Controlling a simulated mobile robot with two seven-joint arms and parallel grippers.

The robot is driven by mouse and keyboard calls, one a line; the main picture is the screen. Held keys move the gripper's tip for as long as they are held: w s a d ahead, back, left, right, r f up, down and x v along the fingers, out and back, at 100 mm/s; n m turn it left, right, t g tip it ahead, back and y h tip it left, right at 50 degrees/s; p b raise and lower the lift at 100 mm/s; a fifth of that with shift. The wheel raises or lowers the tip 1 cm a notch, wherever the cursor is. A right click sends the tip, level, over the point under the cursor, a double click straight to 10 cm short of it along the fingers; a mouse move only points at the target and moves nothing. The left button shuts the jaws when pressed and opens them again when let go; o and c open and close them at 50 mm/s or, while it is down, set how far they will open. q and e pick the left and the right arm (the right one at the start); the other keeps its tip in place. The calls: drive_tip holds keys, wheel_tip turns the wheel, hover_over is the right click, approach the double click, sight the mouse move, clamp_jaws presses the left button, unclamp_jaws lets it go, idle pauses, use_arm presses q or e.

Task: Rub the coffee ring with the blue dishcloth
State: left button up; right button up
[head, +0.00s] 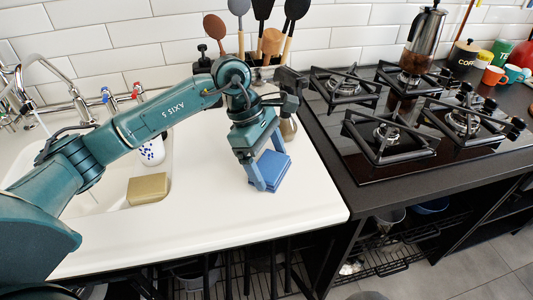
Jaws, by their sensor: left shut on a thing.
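I see no coffee ring on the bare worktop; the cloth and my left arm hide part of the surface. My right gripper is not in view.
A sink with a tan block (148,189) and a tap (70,90) lies to the left. Utensils (270,45) stand behind my gripper. The black gas hob (400,130), bearing a glass coffee pot (422,45), is to the right. The worktop's front is clear.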

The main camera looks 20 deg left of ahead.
sight(275, 180)
use_arm(q)
drive_tip(key=shift+s+d+f, duration=0.1)
drive_tip(key=shift+s+d, duration=0.5)
drive_tip(key=shift+s, duration=0.3)
drive_tip(key=shift+s+d+f, duration=0.1)
drive_tip(key=shift+s+d, duration=0.45)
drive_tip(key=shift+s, duration=0.3)
drive_tip(key=shift+r+p, duration=1.15)
drive_tip(key=shift+r, duration=1.95)
drive_tip(key=shift+r, duration=0.1)
drive_tip(key=shift+r+p, duration=0.8)
drive_tip(key=shift+r, duration=0.6)
